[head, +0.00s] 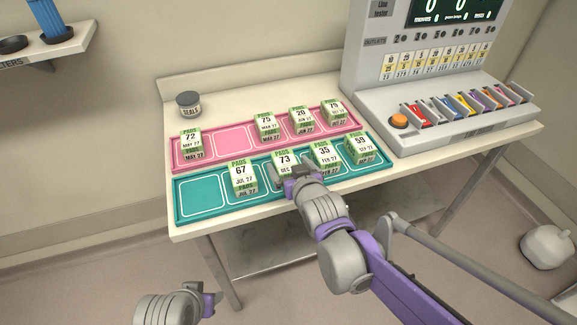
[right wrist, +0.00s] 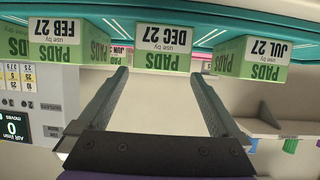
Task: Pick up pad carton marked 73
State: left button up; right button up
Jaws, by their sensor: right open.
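The pad carton marked 73 (head: 286,161) stands upright in the teal tray (head: 184,199), between cartons 67 and 35. It is white and green; my right gripper hides its lower front. In the right wrist view, which is upside down, its DEC 27 face (right wrist: 162,40) lies straight ahead, in line with the gap between the fingers. My right gripper (head: 292,180) is open and empty, just in front of the carton; whether it touches cannot be told. Its two fingers (right wrist: 161,78) are wide apart. My left gripper (head: 209,302) is low at the bottom left, away from the table, its jaws unclear.
Carton 67 (head: 241,173) and carton 35 (head: 324,153) stand close on either side; carton 59 (head: 359,145) is farther right. The pink tray (head: 179,162) behind holds several cartons. A seals jar (head: 188,104) stands back left, a line tester (head: 420,117) at right.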

aim_at(282, 157)
jog(key=shift+f+x, duration=0.15)
jog(key=shift+x, duration=1.65)
jog(key=shift+f+x, duration=0.15)
jog(key=shift+x, duration=1.6)
jog(key=shift+s, duration=0.15)
jog(key=c, duration=1.5)
jog(key=shift+r, duration=0.1)
